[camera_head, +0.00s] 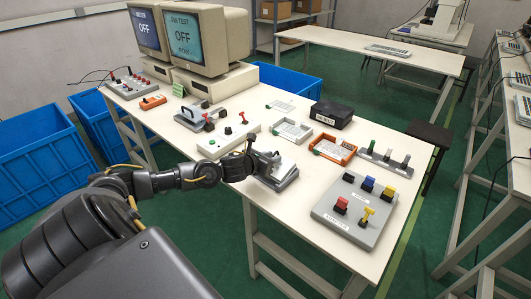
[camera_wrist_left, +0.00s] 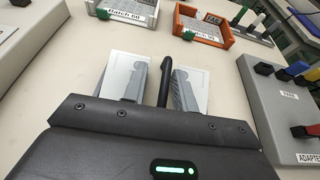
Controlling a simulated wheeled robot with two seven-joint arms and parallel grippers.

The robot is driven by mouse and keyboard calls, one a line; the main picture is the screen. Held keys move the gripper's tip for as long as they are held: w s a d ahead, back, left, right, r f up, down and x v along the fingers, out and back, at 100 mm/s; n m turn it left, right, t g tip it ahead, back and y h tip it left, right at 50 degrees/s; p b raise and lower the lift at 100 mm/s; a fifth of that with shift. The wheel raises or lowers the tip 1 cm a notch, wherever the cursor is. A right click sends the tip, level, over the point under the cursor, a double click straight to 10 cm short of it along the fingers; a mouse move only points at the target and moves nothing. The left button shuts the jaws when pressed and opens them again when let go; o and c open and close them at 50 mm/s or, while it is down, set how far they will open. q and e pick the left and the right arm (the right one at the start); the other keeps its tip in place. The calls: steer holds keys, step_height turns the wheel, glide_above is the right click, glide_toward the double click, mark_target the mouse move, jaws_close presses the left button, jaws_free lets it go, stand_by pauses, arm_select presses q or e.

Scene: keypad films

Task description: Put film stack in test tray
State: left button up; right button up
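An orange tray (camera_head: 351,155) with a labelled light stack (camera_head: 330,147) inside sits right of centre on the table. It also shows at the top of the left wrist view (camera_wrist_left: 181,24). A white-grey tray (camera_head: 306,137) with a label and green tab stands left of it, also in the left wrist view (camera_wrist_left: 153,22). I cannot tell which tray is the test tray. My left gripper (camera_head: 276,167) is low over the table's front edge, nearer me than both trays. My right gripper is not in view.
A grey adapter panel (camera_head: 345,225) with coloured plugs is right of my left gripper. A black box (camera_head: 331,114) stands behind the trays. A white switch box (camera_head: 228,138) is to the left, and two monitors (camera_head: 197,40) stand at the back left.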

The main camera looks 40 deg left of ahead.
arm_select(q)
steer(key=b+v, duration=0.1)
steer(key=v, duration=1)
steer(key=shift+s, duration=0.25)
steer(key=shift+f, duration=0.1)
